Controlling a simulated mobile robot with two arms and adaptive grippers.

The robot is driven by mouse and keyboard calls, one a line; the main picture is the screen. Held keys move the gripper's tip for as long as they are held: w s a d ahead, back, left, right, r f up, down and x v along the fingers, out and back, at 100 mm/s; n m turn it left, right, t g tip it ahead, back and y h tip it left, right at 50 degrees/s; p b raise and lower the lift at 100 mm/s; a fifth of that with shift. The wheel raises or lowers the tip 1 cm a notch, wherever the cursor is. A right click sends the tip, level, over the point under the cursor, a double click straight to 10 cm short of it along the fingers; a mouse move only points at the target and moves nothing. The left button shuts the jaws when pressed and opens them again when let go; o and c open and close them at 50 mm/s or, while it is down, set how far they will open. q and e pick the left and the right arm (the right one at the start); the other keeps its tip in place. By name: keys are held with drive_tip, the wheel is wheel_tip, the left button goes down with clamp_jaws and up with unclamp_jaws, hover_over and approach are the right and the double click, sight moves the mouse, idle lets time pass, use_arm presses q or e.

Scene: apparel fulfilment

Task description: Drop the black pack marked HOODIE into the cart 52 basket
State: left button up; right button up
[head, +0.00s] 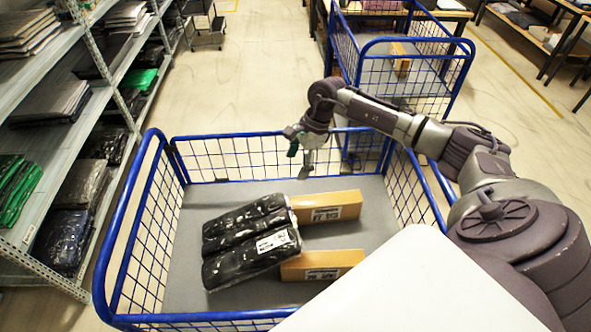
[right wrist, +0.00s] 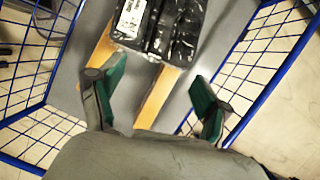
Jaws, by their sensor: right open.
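Black plastic-wrapped packs (head: 245,219) lie side by side on the floor of the blue-rimmed wire basket (head: 212,180) in the head view. The nearer pack (head: 238,264) has a white label; its print is too small to read. The packs lie against two cardboard boxes. My right gripper (head: 299,161) is open and empty above the far part of the basket, clear of the packs. In the right wrist view its fingers (right wrist: 157,78) are spread, with the packs (right wrist: 180,28) beyond them. No cart number can be read. My left gripper is not in view.
Two cardboard boxes (head: 334,206) (head: 318,263) lie in the same basket, right of the packs. A second blue cart (head: 415,64) stands behind. Shelves (head: 120,75) with black, green and grey packs line the left side. The aisle floor (head: 240,75) is mostly clear.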

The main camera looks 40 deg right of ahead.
drive_tip(key=v, duration=1.1)
drive_tip(key=shift+r, duration=0.35)
